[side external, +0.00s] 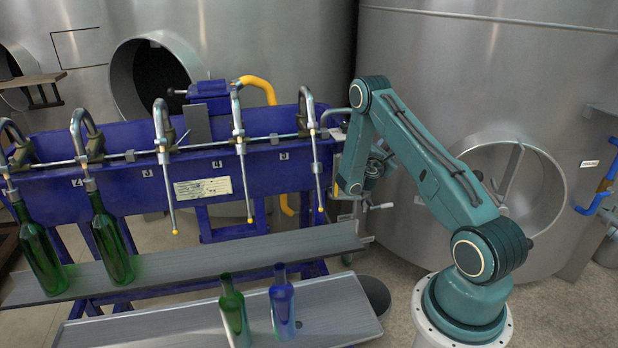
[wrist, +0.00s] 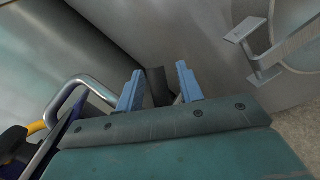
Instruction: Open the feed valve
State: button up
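My gripper (wrist: 158,88) shows two blue-grey fingers in the wrist view, spread apart and open. A dark grey piece (wrist: 157,84) shows between or just beyond the fingertips; I cannot tell whether it is part of the feed valve or whether a finger touches it. In the side view my gripper is mostly hidden behind my arm, by the right end of the blue filling machine (side external: 260,170). A metal crank-like fitting (side external: 381,206) sits below it there. I cannot tell for certain which fitting is the feed valve.
A curved metal pipe (wrist: 82,88) runs close to the left finger. Two green bottles, one at the far left (side external: 38,250) and one beside it (side external: 112,240), stand under the spouts. A small green bottle (side external: 234,312) and a blue bottle (side external: 283,303) stand in the lower tray (side external: 345,312).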

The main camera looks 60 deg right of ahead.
jog(key=shift+f, duration=0.1)
jog(key=s+a+r+m+y, duration=0.1)
jog(key=s+a+m+y, duration=0.2)
jog(key=a, duration=0.9)
jog(key=w+a+r+m+y, duration=0.2)
jog(key=a+r+m+y, duration=0.5)
jog(key=a, duration=0.9)
jog(key=shift+r+m, duration=1.6)
jog(key=shift+m, duration=0.6)
jog(key=shift+w+d, duration=0.15)
